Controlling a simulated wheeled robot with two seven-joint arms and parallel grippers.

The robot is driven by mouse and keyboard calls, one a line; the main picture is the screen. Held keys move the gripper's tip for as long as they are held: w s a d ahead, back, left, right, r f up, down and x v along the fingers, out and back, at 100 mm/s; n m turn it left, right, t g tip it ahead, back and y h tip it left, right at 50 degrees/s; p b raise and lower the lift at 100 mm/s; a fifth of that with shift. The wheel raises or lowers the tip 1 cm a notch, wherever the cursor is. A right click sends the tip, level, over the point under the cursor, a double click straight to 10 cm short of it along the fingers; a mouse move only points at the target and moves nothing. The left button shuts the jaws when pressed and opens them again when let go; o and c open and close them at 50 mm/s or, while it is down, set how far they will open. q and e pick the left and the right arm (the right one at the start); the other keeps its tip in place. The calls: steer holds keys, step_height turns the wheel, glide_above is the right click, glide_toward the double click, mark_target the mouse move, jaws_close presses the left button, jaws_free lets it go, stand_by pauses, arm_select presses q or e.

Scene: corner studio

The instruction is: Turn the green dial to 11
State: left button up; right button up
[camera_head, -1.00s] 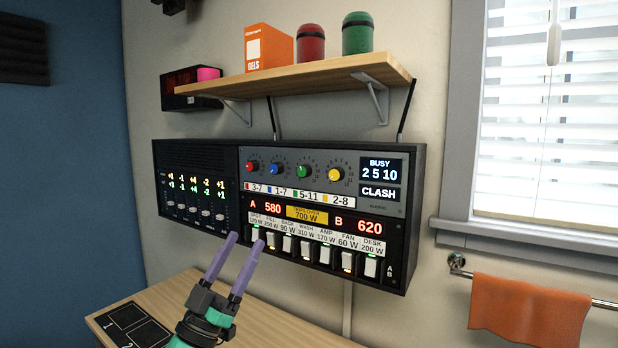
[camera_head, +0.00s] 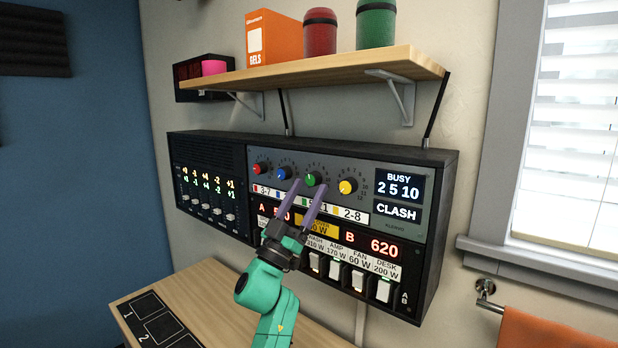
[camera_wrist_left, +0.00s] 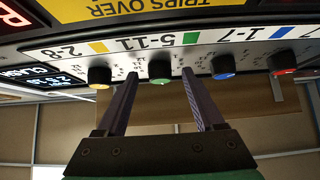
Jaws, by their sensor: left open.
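The green dial (camera_head: 311,179) sits on the upper grey panel (camera_head: 402,222) of the wall unit, between the blue dial (camera_head: 284,173) and the yellow dial (camera_head: 347,186). A red dial (camera_head: 260,168) is at the row's left end. My left gripper (camera_head: 306,190) is open and empty, its two purple fingers reaching up to the green dial. In the left wrist view the green dial (camera_wrist_left: 160,72) lies between the fingertips (camera_wrist_left: 160,76), with a gap on each side. The label strip pairs green with 5-11. The green dial's pointer is too small to read. My right gripper is not in view.
The display (camera_head: 398,187) reads BUSY 2 5 10 and CLASH. White switches (camera_head: 337,271) line the lower panel, partly behind my left arm. A wooden shelf (camera_head: 330,73) with a box and canisters juts out above. A desk (camera_head: 212,283) lies below.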

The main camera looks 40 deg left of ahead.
arm_select(q)
steer(key=shift+w+r, duration=0.2)
steer(key=shift+r, duration=0.35)
steer(key=shift+f, duration=0.1)
jaws_close()
steer(key=shift+w+m+h, duration=0.1)
steer(key=shift+m+h, duration=0.3)
steer(key=shift+m, duration=0.2)
